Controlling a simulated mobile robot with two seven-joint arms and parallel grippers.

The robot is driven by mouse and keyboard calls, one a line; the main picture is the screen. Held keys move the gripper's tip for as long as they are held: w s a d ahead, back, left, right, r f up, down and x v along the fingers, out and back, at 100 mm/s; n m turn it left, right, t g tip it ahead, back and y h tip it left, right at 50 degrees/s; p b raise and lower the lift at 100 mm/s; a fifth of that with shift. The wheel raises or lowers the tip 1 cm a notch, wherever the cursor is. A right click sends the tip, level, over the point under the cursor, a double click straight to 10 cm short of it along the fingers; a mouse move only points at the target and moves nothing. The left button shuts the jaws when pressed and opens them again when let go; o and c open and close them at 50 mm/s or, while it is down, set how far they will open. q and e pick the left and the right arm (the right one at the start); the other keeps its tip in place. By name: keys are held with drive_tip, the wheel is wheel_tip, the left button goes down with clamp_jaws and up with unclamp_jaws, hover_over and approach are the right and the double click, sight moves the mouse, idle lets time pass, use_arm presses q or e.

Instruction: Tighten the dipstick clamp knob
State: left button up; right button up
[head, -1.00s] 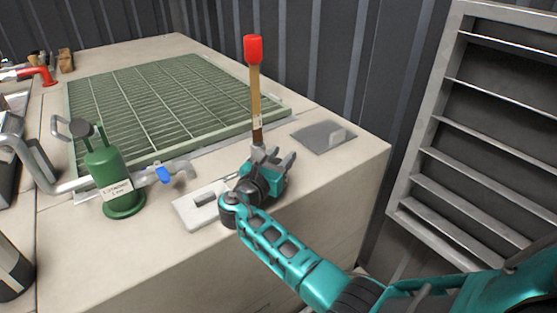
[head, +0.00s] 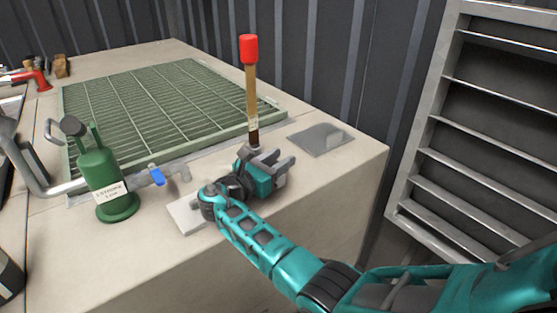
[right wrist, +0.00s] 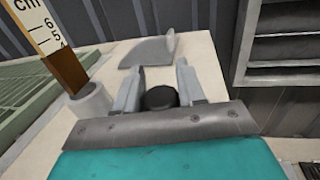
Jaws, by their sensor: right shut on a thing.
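The dipstick (head: 252,100) stands upright with a red top and a brown lower part. It also shows in the right wrist view (right wrist: 55,50), with centimetre marks, set in a pale grey collar (right wrist: 92,103). The black clamp knob (right wrist: 160,97) is between the fingers of my right gripper (right wrist: 158,88) in the right wrist view. The gripper is shut on the knob, just beside the dipstick. In the head view my right gripper (head: 280,162) hides the knob and most of the clamp. My left gripper is not in view.
A green grating (head: 160,105) lies behind on the pale block (head: 310,190). A green canister (head: 105,185), a pipe with a blue valve handle (head: 156,175) and a white plate (head: 185,217) are to the left. A grey sheet (head: 320,138) lies right of the dipstick. A louvred panel (head: 480,130) stands at right.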

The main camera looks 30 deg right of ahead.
drive_tip(key=o, duration=0.7)
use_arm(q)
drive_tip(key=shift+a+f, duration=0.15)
use_arm(e)
drive_tip(key=shift+o, duration=1.3)
drive_tip(key=shift+r, duration=0.1)
drive_tip(key=shift+r, duration=0.3)
use_arm(q)
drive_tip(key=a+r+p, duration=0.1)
drive_tip(key=p, duration=0.1)
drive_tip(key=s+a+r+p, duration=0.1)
drive_tip(key=p, duration=0.1)
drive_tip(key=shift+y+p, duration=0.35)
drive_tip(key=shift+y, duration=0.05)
use_arm(e)
wheel_tip(320, 180, up, 19)
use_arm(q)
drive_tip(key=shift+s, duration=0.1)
use_arm(e)
drive_tip(key=shift+r, duration=0.1)
